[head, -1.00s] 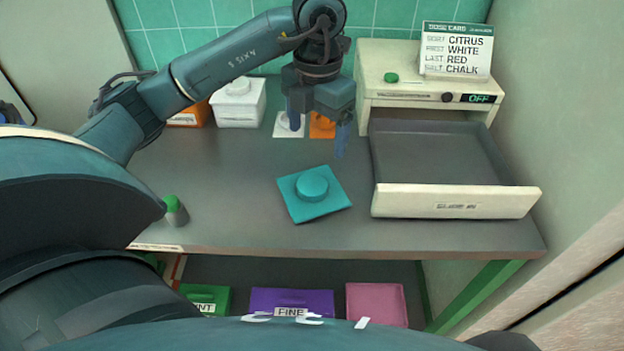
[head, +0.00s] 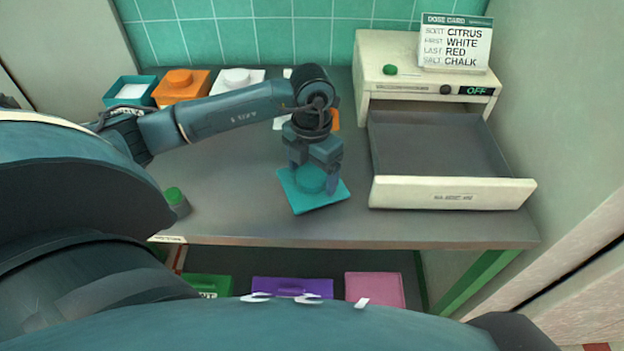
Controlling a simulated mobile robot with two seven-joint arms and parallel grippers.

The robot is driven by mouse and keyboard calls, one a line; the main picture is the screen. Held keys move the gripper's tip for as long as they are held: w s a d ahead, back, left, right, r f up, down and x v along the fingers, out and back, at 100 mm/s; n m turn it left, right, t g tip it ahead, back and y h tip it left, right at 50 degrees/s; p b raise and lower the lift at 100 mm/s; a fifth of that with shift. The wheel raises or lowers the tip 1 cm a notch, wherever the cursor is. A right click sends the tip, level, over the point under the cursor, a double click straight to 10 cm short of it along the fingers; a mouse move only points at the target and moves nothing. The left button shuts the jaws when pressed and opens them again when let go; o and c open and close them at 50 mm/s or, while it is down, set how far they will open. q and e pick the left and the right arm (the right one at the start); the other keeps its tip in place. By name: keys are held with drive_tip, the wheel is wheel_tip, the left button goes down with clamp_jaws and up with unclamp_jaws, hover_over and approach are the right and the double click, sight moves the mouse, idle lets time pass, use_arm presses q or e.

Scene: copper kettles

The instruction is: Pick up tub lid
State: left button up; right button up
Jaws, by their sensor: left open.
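A teal square tub lid (head: 312,204) with a round raised knob lies flat on the grey worktop, turned slightly askew. My left gripper (head: 313,180) is right over it, pointing down and open, with its fingers on either side of the knob. I cannot tell whether the fingers touch the knob. The gripper hides the lid's back part. An open teal tub (head: 118,101) with white contents stands at the back left. My right gripper is not in view.
A green-capped jar (head: 176,200) is left of the lid. An open drawer (head: 452,193) juts out at right under a cream unit (head: 408,55) with a card (head: 456,43).

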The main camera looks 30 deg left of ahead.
use_arm(q)
drive_tip(key=c, duration=1.1)
drive_tip(key=shift+r, duration=0.15)
